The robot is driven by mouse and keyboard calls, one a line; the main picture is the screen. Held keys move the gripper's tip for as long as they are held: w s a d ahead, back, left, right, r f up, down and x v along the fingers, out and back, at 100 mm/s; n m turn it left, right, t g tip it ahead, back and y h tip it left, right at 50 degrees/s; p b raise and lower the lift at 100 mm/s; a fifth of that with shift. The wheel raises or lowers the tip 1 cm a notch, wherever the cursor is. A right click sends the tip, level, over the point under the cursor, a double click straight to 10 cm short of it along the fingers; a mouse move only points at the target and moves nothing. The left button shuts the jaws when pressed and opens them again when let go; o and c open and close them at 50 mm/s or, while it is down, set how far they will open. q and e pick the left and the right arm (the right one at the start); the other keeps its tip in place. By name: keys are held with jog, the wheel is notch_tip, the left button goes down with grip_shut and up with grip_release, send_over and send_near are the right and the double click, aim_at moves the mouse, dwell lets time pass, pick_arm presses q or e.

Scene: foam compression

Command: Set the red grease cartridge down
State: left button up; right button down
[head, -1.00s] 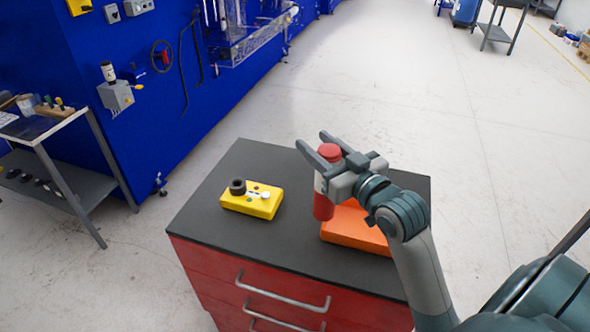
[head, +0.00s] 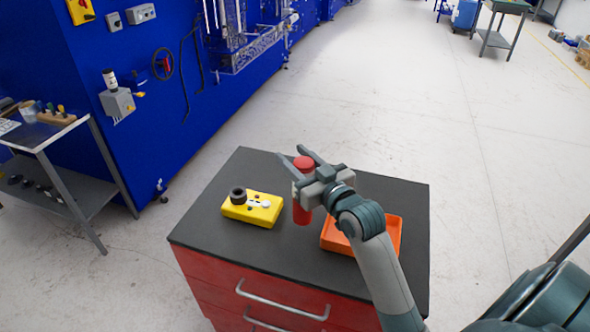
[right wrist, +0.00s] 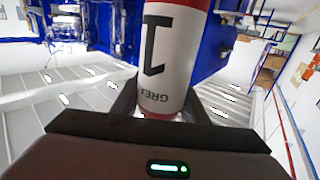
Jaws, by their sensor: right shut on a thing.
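The red grease cartridge (head: 303,212) is upright, with a red cap and a pale label band. My right gripper (head: 301,172) is shut around its upper part, over the dark top of the red cabinet. The cartridge's foot is close to the cabinet top, between the yellow block and the orange tray; I cannot tell whether it touches. In the right wrist view the cartridge (right wrist: 172,50) stands between the fingers (right wrist: 160,105), its white label with a black "1" facing the camera. My left gripper is not in view.
The yellow block (head: 238,213) with a black ring and small parts lies left of the cartridge. The orange tray (head: 393,240) is to the right, partly behind my arm. The cabinet top (head: 260,168) is bare at the back and front left.

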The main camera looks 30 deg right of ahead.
jog(key=shift+f+p, duration=0.5)
jog(key=shift+f, duration=1.45)
jog(key=c, duration=1)
grip_release()
jog(key=shift+f, duration=0.1)
jog(key=shift+c, duration=0.2)
jog(key=shift+s, duration=0.1)
jog(key=s+b, duration=0.3)
jog(key=s, duration=0.9)
jog(key=shift+d+b, duration=0.2)
jog(key=shift+b, duration=0.2)
